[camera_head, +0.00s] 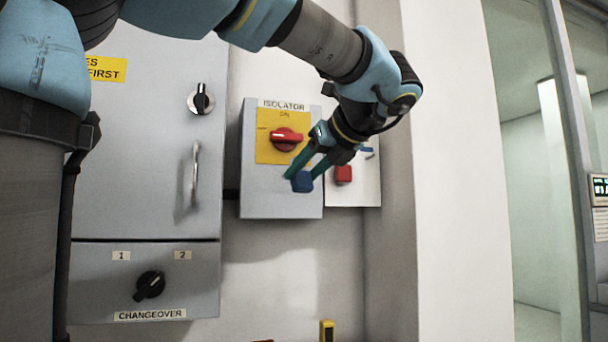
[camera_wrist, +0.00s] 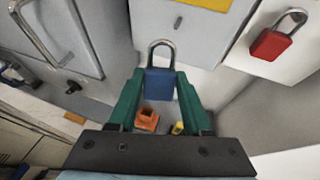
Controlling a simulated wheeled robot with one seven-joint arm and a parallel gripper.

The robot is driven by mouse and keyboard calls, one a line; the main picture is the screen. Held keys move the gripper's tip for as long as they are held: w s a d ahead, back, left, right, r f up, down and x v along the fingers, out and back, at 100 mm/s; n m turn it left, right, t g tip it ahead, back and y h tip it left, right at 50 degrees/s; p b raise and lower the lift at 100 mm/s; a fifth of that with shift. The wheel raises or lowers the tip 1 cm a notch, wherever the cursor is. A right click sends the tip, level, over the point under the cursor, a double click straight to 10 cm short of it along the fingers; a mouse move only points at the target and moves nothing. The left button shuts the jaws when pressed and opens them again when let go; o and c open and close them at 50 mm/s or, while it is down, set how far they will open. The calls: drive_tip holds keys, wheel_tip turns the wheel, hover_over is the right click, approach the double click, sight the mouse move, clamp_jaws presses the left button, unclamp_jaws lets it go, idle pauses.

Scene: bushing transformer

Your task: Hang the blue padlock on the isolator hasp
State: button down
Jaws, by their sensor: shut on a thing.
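My gripper (camera_head: 302,176) is shut on the blue padlock (camera_head: 303,183), with a green finger on each side of its body. In the wrist view the blue padlock (camera_wrist: 160,86) has its silver shackle pointing away from my gripper (camera_wrist: 160,78). The padlock is in front of the lower right part of the grey isolator box (camera_head: 262,193). The red isolator handle (camera_head: 286,139) sits on a yellow plate, up and left of the padlock. A small dark slot or tab (camera_wrist: 177,22) shows on the box beyond the shackle. I cannot tell whether it is the hasp; the shackle looks apart from it.
A red padlock (camera_head: 343,174) is on a pale panel right of the isolator box. A grey cabinet (camera_head: 145,130) with a handle and knobs stands left. An orange object (camera_wrist: 146,119) and a yellow one (camera_wrist: 177,128) lie below. White wall is clear right.

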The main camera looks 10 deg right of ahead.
drive_tip(key=w+a+f, duration=0.1)
drive_tip(key=w, duration=0.7)
drive_tip(key=shift+w+b, duration=0.25)
drive_tip(key=shift+b, duration=0.1)
idle(0.6)
drive_tip(key=shift+f, duration=0.15)
idle(0.4)
drive_tip(key=shift+c, duration=1.3)
unclamp_jaws()
drive_tip(key=v, duration=1)
drive_tip(key=shift+s, duration=0.35)
